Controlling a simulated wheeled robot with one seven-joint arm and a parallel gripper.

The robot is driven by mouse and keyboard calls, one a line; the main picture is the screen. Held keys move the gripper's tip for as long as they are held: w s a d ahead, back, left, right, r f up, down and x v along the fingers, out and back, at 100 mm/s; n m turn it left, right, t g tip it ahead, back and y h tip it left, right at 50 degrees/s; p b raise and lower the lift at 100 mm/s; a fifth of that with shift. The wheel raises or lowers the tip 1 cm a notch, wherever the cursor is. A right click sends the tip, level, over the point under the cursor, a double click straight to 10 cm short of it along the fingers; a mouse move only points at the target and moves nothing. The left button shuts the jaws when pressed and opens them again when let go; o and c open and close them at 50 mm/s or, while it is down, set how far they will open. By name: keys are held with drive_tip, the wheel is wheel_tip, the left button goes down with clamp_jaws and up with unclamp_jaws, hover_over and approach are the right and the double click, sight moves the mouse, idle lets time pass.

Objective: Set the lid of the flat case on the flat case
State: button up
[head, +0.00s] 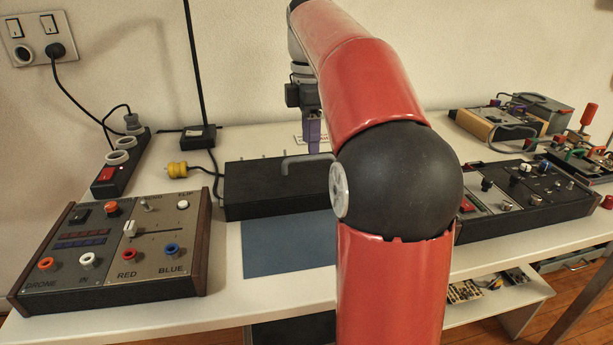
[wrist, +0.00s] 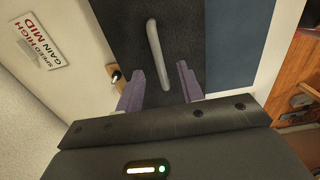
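A black box-like piece with a grey bar handle on top, which looks like the lid (head: 255,187), stands at the middle of the table. Its handle (head: 296,161) also shows in the wrist view (wrist: 154,45). My gripper (head: 312,138) has purple fingers, partly hidden behind my red arm. In the wrist view my gripper (wrist: 162,78) is open, its fingers apart on either side of the handle's near end. I cannot tell whether they reach down to it. A wooden edge with a black knob (wrist: 117,76) shows beside the black piece. I cannot tell which is the flat case, or whether the lid rests on it.
A blue-grey mat (head: 285,248) lies in front of the black piece. A control panel with wooden sides (head: 115,250) stands at left, with a power strip (head: 118,163) behind. A black panel with knobs (head: 530,195) stands at right. A label card (wrist: 45,38) lies near the wall.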

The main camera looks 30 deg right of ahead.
sight(309, 158)
wheel_tip(309, 158, down, 5)
drive_tip(key=shift+a+f+b, duration=0.1)
drive_tip(key=shift+f+b, duration=0.05)
drive_tip(key=shift+b, duration=0.4)
drive_tip(key=shift+c, duration=0.5)
clamp_jaws()
